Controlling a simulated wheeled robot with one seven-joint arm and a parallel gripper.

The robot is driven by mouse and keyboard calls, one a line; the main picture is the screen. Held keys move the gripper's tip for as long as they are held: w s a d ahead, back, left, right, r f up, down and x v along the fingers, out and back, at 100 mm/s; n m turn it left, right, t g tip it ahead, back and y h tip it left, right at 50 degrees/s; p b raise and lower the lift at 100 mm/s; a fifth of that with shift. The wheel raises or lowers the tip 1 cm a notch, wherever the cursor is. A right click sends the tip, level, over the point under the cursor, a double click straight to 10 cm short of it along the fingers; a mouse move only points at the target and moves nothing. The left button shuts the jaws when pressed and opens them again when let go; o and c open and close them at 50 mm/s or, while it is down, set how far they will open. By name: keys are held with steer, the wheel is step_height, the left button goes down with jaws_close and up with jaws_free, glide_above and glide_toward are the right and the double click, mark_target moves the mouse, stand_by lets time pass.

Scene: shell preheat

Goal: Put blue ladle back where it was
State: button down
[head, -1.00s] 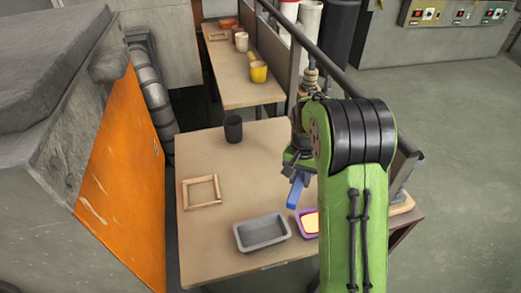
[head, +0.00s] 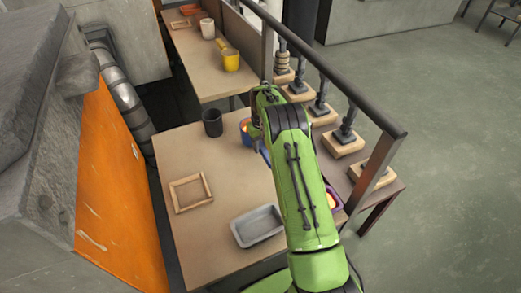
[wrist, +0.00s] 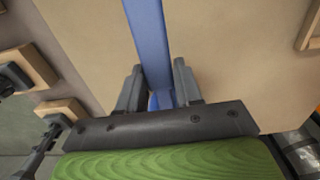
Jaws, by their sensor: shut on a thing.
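The blue ladle (wrist: 149,40) is in my gripper (wrist: 158,85). In the wrist view its long flat handle runs between the two fingers and out of the top of the picture. The fingers are shut on it. In the head view my green arm hides the gripper and most of the ladle. Only a small blue part (head: 264,155) shows left of the arm, above the table. The ladle's far end is out of sight, and I cannot tell whether it touches anything.
The table (head: 215,160) holds a dark cup (head: 212,122), a wooden frame (head: 190,193), a grey pan (head: 257,226) and a purple tray (head: 335,198) partly behind my arm. A small container (head: 244,125) with orange contents stands near the cup. A railing (head: 340,85) and wooden-based posts line the right side.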

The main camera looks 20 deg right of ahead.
steer(key=shift+f, duration=0.95)
steer(key=shift+f, duration=0.15)
steer(key=c, duration=0.8)
jaws_free()
steer(key=shift+o, duration=0.2)
